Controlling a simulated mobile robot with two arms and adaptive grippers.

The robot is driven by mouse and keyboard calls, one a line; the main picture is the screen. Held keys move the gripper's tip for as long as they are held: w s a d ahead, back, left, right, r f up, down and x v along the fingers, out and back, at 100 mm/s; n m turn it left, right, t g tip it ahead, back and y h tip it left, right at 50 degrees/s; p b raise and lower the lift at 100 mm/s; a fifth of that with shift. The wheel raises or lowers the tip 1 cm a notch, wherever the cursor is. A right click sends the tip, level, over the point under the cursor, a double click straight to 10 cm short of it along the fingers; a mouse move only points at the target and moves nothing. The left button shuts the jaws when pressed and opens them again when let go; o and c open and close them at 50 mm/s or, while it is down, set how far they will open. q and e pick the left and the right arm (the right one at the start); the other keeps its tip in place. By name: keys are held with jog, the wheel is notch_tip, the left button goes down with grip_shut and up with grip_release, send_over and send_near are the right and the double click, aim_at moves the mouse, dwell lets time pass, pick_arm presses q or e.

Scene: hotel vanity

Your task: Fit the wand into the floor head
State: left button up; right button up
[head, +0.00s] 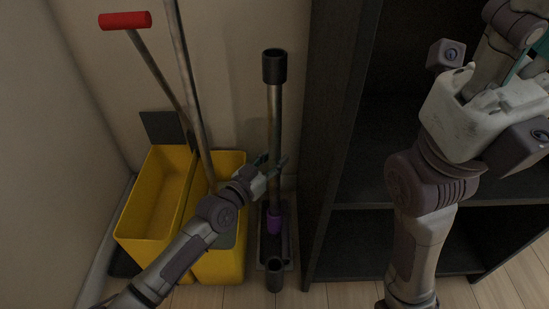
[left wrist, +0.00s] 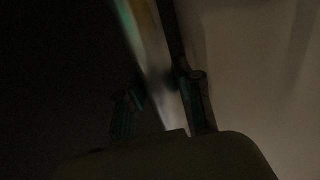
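The wand (head: 275,120) is a grey metal tube with a black collar at its top and a purple band (head: 274,222) at its lower end. It stands nearly upright in the head view. The floor head (head: 275,279) is black, low on the floor, with a round socket at its front; the purple end shows just behind that socket, apart from it in the picture. My left gripper (head: 272,163) has its fingers on both sides of the tube and looks shut on it. The dark left wrist view shows the tube (left wrist: 160,85) between the fingers. My right gripper's fingers do not show clearly.
A yellow two-part mop bucket (head: 157,205) stands left of the wand, with a red-handled lever (head: 125,20) and a metal pole (head: 188,85). A dark shelf unit (head: 335,130) stands close on the right. A wall is behind; wood floor shows in front.

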pick_arm(q)
jog(key=o, duration=0.3)
jog(key=v, duration=1.2)
dwell(0.3)
